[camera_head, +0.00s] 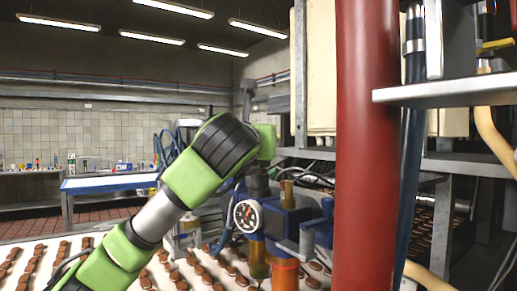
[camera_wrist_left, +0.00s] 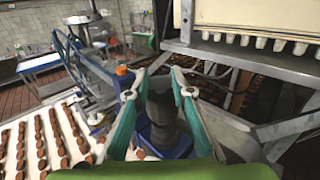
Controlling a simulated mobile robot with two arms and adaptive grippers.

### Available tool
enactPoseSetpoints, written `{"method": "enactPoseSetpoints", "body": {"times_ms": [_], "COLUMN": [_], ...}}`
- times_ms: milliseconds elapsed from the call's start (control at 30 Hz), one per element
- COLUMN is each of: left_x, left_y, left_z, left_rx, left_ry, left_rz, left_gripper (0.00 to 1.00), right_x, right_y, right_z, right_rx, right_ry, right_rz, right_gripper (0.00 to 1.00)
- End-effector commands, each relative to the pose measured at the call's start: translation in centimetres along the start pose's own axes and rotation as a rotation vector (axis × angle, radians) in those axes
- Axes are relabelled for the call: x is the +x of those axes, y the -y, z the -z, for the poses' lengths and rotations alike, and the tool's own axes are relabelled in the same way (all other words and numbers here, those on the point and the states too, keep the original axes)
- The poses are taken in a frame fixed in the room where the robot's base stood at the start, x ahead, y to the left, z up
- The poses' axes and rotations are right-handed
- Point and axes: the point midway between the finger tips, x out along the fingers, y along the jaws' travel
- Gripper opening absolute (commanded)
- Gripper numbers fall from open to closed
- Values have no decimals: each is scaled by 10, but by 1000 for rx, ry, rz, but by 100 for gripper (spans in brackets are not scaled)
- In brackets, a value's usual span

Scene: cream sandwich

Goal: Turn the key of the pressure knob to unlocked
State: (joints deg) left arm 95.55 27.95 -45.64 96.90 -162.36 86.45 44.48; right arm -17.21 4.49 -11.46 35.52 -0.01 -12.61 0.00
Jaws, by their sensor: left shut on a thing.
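My left gripper (camera_wrist_left: 160,93) comes down from above on a dark cylindrical knob (camera_wrist_left: 163,118), seen between its two teal fingers in the left wrist view. The fingers are spread around the knob and shut on it. In the head view my green left arm reaches in from the lower left, and its wrist hangs over a blue valve body (camera_head: 285,222) with a round white-faced gauge (camera_head: 247,215). The key and its position cannot be made out. My right gripper is in neither view.
A thick red vertical pipe (camera_head: 365,150) stands just right of the valve. A grey metal shelf (camera_head: 450,92) juts out at the upper right. A conveyor with rows of brown biscuits (camera_wrist_left: 45,140) runs beside and below the valve. A blue-edged table (camera_head: 110,182) stands farther back.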

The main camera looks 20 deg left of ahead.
Motion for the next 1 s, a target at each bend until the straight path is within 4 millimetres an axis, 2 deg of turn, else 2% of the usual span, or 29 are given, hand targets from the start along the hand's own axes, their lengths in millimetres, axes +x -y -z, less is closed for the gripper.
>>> {"method": "enactPoseSetpoints", "body": {"times_ms": [333, 367, 400, 767, 867, 1000], "left_x": [0, 0, 0, -1, -9, -33], "left_y": [0, 0, 0, 0, 0, 0], "left_z": [1, 1, 1, 1, 0, 0], "left_rx": [1, 1, 1, 1, 0, 1], "left_ry": [-4, -4, -4, -2, -1, 2], "left_rz": [0, 0, 0, 0, 0, 2], "left_gripper": [0, 29, 39, 39, 39, 39], "right_x": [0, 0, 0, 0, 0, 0], "right_y": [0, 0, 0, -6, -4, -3], "right_z": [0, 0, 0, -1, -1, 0], "right_rx": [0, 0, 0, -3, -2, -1], "right_ry": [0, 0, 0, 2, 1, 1], "right_rz": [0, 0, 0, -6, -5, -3], "right_gripper": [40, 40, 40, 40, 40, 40]}}
